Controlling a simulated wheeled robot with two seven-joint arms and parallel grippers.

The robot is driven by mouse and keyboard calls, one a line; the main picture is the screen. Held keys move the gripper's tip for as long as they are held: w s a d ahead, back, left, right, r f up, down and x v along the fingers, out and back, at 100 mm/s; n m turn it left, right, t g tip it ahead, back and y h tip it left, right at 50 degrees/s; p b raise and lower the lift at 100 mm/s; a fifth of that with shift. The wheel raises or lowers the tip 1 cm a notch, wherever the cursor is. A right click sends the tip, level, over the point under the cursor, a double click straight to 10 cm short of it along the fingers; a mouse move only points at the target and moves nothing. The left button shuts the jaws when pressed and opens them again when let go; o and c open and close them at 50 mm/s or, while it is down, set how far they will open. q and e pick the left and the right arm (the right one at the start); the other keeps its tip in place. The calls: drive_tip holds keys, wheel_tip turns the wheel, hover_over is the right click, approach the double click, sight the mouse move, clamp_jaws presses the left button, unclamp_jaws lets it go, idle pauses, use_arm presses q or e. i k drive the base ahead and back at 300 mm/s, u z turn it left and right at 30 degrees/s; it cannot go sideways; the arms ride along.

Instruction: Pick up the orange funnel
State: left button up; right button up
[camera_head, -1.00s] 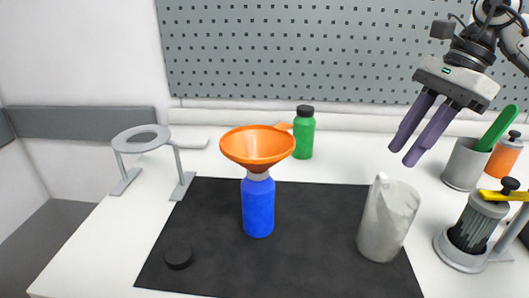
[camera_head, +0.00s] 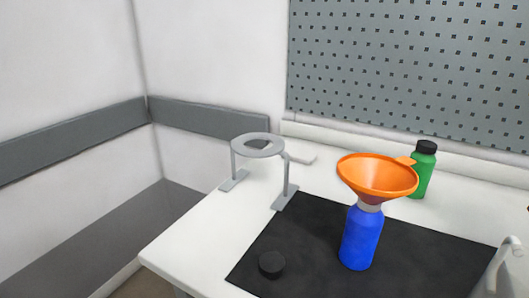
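The orange funnel (camera_head: 377,177) sits upright in the mouth of a blue bottle (camera_head: 361,238), wide end up, with a small tab at its right rim. The blue bottle stands on the black mat (camera_head: 300,235).
A grey ring stand (camera_head: 258,146) stands left of the mat. A black cap (camera_head: 272,264) lies on the mat. A green bottle (camera_head: 423,170) stands behind the funnel. The white table (camera_head: 205,235) is clear at left.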

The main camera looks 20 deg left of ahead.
sight(376, 179)
drive_tip(key=k, duration=1)
